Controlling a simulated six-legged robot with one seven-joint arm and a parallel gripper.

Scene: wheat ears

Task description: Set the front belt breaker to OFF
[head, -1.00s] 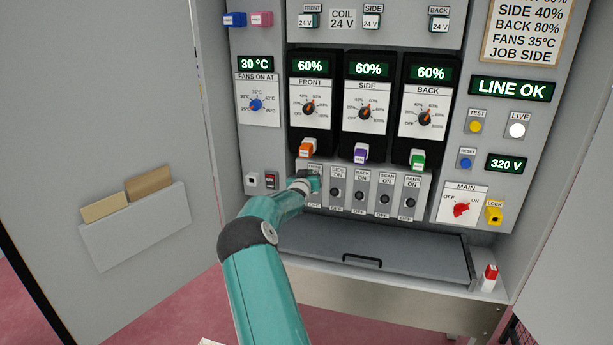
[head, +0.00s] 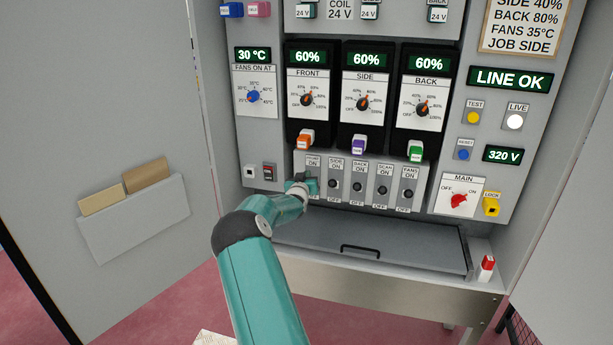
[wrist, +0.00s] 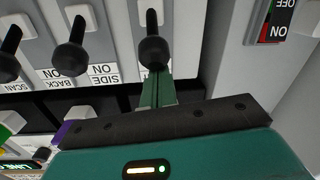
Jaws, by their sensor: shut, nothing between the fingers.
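The front belt breaker is the leftmost in a row of toggle breakers, with its FRONT ON label plate (head: 313,164) above my gripper in the head view. In the wrist view, which is upside down, its black lever (wrist: 153,50) has a round knob that points out toward the camera. My gripper (wrist: 157,88) is shut and empty, its teal fingers ending at or just beside the knob; I cannot tell if they touch. In the head view my gripper (head: 309,186) covers most of this breaker, including its OFF end.
The side breaker lever (wrist: 70,57) stands close beside the front one, with more breakers beyond. A small red-and-black ON/OFF rocker (head: 269,173) is to the left. A grey shelf with a handle (head: 361,249) lies below. The display reads LINE OK (head: 510,79).

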